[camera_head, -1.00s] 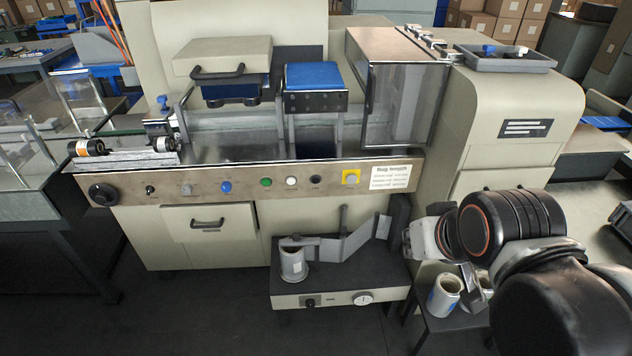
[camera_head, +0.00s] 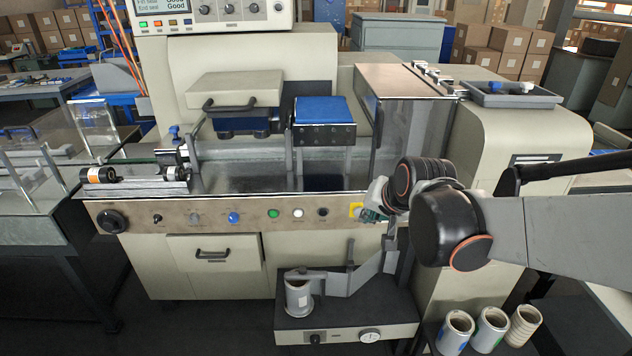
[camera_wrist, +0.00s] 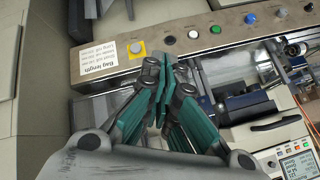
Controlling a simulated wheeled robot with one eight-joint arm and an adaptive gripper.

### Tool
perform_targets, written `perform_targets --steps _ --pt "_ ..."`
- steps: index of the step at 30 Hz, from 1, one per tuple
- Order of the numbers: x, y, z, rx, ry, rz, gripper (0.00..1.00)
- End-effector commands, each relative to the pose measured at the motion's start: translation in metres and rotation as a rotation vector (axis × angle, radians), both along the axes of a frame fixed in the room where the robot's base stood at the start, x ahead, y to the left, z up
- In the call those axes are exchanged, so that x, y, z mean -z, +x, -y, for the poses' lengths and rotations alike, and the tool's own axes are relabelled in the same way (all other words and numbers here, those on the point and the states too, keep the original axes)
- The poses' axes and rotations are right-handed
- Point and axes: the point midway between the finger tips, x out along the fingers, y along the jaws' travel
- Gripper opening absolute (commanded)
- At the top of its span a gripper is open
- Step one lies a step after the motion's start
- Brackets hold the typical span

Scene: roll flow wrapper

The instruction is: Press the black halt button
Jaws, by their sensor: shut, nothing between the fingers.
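The black halt button (camera_head: 322,211) sits on the machine's metal front panel (camera_head: 180,214), between the white button (camera_head: 298,212) and the yellow button block (camera_head: 356,210). In the wrist view the black button (camera_wrist: 170,40) lies just beyond my fingertips, with a gap in the picture; I cannot tell the depth. My gripper (camera_head: 368,213) is shut and empty, in front of the panel's right end, right of the black button and overlapping the yellow block in the head view. The wrist view shows its green fingers (camera_wrist: 161,64) together.
Green (camera_head: 273,213) and blue (camera_head: 234,217) buttons lie farther left on the panel. A white label (camera_wrist: 92,50) is beside the yellow block. Below stands a low grey unit (camera_head: 345,323) with an arm and a roll. Several rolls (camera_head: 490,330) stand at lower right.

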Motion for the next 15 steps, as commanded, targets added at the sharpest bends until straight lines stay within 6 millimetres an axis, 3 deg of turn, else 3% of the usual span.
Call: perform_targets --steps 3,15 --pt "0.014 0.027 -0.007 0.029 0.045 0.002 0.0" --pt "0.074 0.102 -0.034 0.133 0.206 0.002 0.0"
